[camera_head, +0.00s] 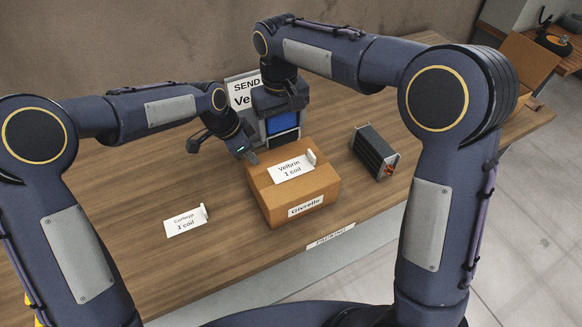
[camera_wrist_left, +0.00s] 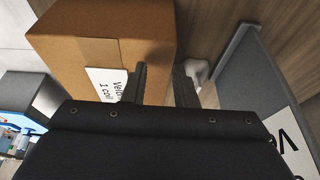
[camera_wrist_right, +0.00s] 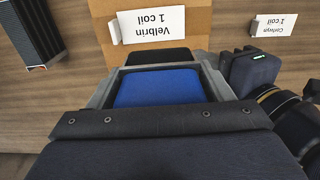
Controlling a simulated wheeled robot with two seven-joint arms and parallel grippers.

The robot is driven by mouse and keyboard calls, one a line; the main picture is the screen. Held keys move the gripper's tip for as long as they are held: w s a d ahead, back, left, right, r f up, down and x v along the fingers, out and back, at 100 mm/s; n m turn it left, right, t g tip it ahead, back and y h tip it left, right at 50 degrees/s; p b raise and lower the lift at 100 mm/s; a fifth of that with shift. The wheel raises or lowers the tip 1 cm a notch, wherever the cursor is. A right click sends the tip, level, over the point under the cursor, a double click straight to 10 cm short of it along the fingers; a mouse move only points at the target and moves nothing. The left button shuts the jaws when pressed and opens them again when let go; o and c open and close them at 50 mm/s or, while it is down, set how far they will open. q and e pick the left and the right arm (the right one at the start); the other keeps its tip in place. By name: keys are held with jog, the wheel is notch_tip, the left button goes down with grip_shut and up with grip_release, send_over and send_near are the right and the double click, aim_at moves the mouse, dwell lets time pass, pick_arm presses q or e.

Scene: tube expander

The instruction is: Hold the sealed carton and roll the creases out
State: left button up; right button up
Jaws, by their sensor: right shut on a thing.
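The sealed brown carton (camera_head: 258,192) stands on the table, with a "Velbrin 1 coil" card (camera_head: 291,169) on top and a "Givrello" label (camera_head: 306,205) on its front. It also shows in the left wrist view (camera_wrist_left: 58,55). My left gripper (camera_head: 250,155) is at the carton's back left corner. In the left wrist view its fingers (camera_wrist_left: 162,72) stand apart beside the carton edge; contact is unclear. My right gripper (camera_wrist_right: 157,70) is shut on a blue block (camera_wrist_right: 157,88) behind the carton. The block also shows in the head view (camera_head: 282,124). Creases are not discernible.
A dark finned coil (camera_head: 371,150) lies right of the carton. A "Corleyn 1 coil" card (camera_head: 186,222) stands at the left. A "SEND" sign (camera_head: 241,88) stands behind my right gripper. A "PACKING" label (camera_head: 330,237) marks the front edge.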

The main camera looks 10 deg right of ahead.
pick_arm(q)
jog(key=v, duration=1.2)
jog(key=shift+f, duration=0.1)
